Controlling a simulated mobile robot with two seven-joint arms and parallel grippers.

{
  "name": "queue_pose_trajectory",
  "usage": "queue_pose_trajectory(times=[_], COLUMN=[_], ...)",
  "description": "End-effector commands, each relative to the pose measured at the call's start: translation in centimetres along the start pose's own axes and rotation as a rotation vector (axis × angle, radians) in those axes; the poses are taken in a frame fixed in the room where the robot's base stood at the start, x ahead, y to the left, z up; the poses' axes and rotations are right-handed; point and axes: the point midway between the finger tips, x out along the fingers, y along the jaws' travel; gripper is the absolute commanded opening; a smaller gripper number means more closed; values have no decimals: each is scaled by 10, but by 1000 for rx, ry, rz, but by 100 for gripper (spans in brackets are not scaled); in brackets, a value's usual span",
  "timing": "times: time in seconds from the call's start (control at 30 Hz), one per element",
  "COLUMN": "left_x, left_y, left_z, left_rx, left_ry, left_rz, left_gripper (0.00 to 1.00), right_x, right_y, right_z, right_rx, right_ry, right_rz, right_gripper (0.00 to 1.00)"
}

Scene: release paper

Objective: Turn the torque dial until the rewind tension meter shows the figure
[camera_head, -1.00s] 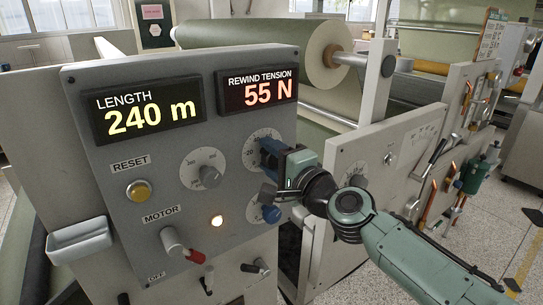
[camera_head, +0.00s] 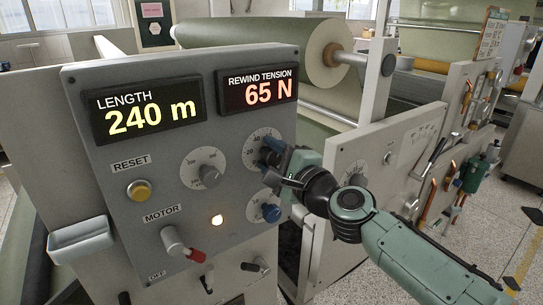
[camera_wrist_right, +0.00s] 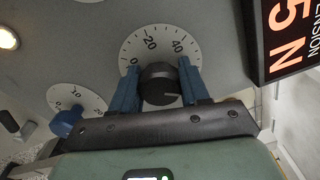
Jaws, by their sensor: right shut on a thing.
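The rewind tension meter (camera_head: 258,92) reads 65 N in orange figures at the top right of the grey panel. My right gripper (camera_head: 271,152) is at the dial with the white scale (camera_head: 254,144), below the meter. In the right wrist view the gripper (camera_wrist_right: 159,88) has its blue fingers on both sides of the black knob of the torque dial (camera_wrist_right: 158,82), shut on it. The scale shows figures such as 0, 20 and 40 around the knob. In the head view the fingers hide most of the knob. My left gripper is not in view.
The length display (camera_head: 148,112) reads 240 m. A grey knob (camera_head: 208,175), a blue knob (camera_head: 270,212), a yellow reset button (camera_head: 139,190), a lit lamp (camera_head: 217,220) and a red-tipped motor switch (camera_head: 183,247) share the panel. The blue knob is close below my gripper.

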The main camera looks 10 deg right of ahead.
Motion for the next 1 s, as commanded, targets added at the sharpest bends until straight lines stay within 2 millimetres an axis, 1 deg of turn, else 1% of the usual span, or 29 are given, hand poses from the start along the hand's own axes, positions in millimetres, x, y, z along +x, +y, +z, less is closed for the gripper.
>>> queue_pose_trajectory(times=[0.07,0.1,0.17,0.47,0.57,0.67,1.0], left_x=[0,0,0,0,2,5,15], left_y=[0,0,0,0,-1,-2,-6], left_z=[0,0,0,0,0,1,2], left_rx=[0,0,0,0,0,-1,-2], left_ry=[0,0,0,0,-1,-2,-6], left_rz=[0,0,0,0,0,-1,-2], left_gripper=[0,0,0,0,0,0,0], right_x=[0,0,0,-1,-7,-22,-97], right_y=[1,1,1,0,-1,0,0], right_z=[0,0,0,0,0,0,0], right_rx=[-1,-1,-1,-2,-2,-2,-3], right_ry=[-1,-1,-1,0,0,0,1], right_rz=[2,2,2,0,-2,-2,-3], right_gripper=[15,52,70,70,70,70,70])
